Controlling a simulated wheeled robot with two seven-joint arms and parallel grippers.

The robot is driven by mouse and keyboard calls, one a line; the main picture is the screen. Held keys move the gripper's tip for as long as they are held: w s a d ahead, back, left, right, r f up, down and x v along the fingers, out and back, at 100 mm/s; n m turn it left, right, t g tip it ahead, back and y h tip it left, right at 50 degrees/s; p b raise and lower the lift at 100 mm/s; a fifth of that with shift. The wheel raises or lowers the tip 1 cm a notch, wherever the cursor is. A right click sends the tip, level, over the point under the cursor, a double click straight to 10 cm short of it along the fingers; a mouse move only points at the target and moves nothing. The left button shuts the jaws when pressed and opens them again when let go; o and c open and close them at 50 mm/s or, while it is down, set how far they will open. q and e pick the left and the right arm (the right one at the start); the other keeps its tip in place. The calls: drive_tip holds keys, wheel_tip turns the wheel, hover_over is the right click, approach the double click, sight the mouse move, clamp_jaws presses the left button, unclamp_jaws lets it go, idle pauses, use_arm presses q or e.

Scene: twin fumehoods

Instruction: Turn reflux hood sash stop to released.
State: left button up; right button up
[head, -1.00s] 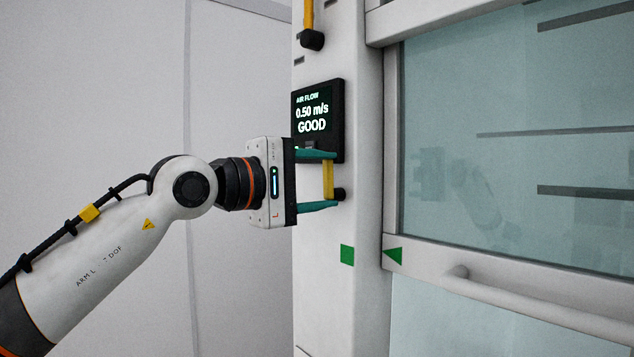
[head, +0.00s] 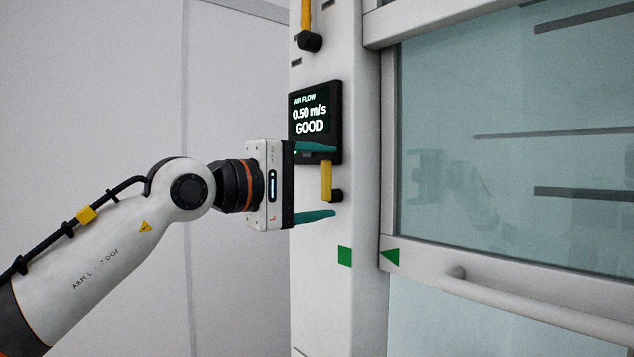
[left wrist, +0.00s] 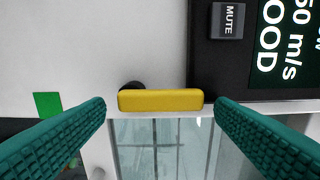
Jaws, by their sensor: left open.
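The sash stop is a yellow lever (head: 326,180) on a black pivot (head: 336,196), on the white post beside the hood. The lever points up from its pivot in the head view. My left gripper (head: 316,184) is open, with one teal finger above the lever and the other below it. In the left wrist view the yellow lever (left wrist: 160,100) lies between the two spread fingers (left wrist: 160,112), with a gap on each side. Its black pivot (left wrist: 132,88) is partly hidden behind it. My right gripper is not in view.
An air flow display (head: 315,122) reading 0.50 m/s GOOD is just above the lever, close to the upper finger. Another yellow lever (head: 306,15) is higher on the post. The glass sash (head: 510,150) with a handle bar (head: 540,305) is to the right. Green marks (head: 345,256) sit below.

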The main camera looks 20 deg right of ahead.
use_arm(q)
drive_tip(key=b+v, duration=0.5)
drive_tip(key=v, duration=0.7)
drive_tip(key=shift+w, duration=0.1)
